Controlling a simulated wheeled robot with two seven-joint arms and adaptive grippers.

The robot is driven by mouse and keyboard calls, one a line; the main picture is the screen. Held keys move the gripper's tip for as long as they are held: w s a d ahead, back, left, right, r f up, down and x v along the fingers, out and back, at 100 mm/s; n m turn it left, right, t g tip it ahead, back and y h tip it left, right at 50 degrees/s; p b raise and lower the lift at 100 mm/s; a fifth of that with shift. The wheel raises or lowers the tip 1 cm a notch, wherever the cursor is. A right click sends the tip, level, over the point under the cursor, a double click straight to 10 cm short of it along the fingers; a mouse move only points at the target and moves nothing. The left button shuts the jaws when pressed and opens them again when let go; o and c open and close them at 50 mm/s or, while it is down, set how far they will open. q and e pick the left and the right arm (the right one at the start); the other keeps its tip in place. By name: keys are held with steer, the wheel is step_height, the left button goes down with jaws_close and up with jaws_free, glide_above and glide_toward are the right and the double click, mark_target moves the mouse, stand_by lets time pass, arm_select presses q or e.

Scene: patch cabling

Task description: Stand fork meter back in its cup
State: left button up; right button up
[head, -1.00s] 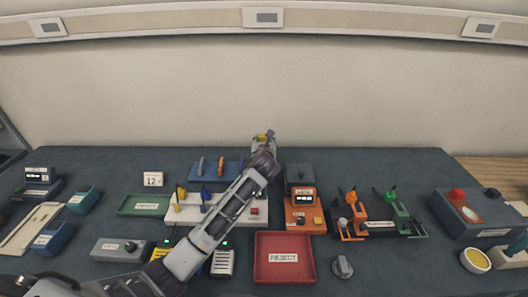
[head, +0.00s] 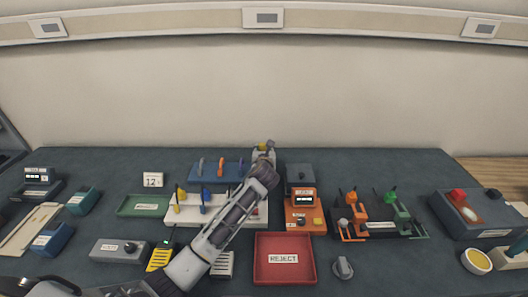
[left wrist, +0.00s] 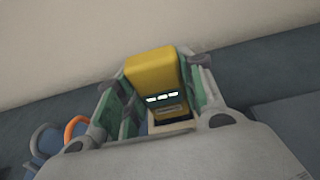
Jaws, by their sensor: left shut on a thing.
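The fork meter (left wrist: 152,70) is a yellow block with a dark face and lit display segments in the left wrist view. My left gripper (left wrist: 160,100) is shut on it, with green-lined fingers on both sides. In the head view my left gripper (head: 264,156) is at the back middle of the table, with only a little yellow showing. A pale beige rim (left wrist: 183,127) shows below the meter in the wrist view; I cannot tell if it is the cup or whether they touch. My right gripper is not in view.
A blue rack (head: 232,173) with loops stands left of the gripper. An orange device (head: 301,213) with a dark box behind stands to its right. A white board (head: 180,217) and the red reject tray (head: 284,281) lie nearer. The back right table is clear.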

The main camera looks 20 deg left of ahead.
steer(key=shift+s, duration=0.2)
arm_select(q)
steer(key=o, duration=1.2)
steer(key=shift+f, duration=0.1)
steer(key=shift+s, duration=0.1)
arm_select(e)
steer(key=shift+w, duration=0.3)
arm_select(q)
steer(key=shift+v, duration=0.95)
steer(key=v, duration=1)
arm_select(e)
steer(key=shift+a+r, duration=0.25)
